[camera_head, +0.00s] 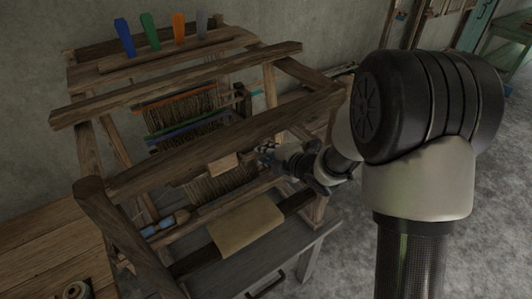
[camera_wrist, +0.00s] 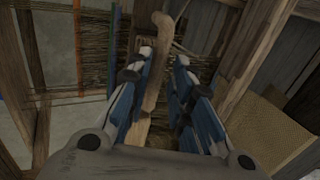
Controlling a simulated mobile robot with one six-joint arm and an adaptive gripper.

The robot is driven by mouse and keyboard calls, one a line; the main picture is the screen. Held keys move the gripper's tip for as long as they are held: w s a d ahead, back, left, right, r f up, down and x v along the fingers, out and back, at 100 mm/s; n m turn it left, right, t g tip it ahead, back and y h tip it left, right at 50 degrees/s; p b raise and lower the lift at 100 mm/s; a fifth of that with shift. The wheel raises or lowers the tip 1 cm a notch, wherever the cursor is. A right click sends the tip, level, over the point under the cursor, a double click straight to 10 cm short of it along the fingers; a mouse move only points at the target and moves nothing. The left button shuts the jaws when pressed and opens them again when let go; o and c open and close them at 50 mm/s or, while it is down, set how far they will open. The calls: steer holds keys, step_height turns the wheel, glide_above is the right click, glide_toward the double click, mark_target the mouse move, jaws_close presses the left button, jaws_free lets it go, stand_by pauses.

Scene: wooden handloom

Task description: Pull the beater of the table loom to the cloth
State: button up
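The wooden table loom (camera_head: 225,130) stands left of centre in the head view. My gripper (camera_head: 268,153) reaches into its frame from the right, above the warp threads. In the wrist view my gripper (camera_wrist: 164,58) is open, with blue-padded fingers on either side of a curved wooden bar (camera_wrist: 158,72), which looks like part of the beater. The bar lies nearer the left finger; a gap shows beside the right finger. A pale wooden piece (camera_head: 222,164), perhaps of the beater, shows left of my gripper. The tan cloth (camera_head: 247,224) lies at the loom's front and shows in the wrist view (camera_wrist: 266,136).
A thick wooden crossbeam (camera_head: 215,150) runs close above my gripper. Loom posts (camera_head: 120,225) stand at the front left. Blue, green, orange and grey upright pieces (camera_head: 150,33) stand on top at the back. A wooden table (camera_head: 40,240) is at the left; open floor is at the right.

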steer(key=v, duration=1.1)
steer(key=shift+s+r, duration=0.15)
steer(key=shift+s, duration=0.05)
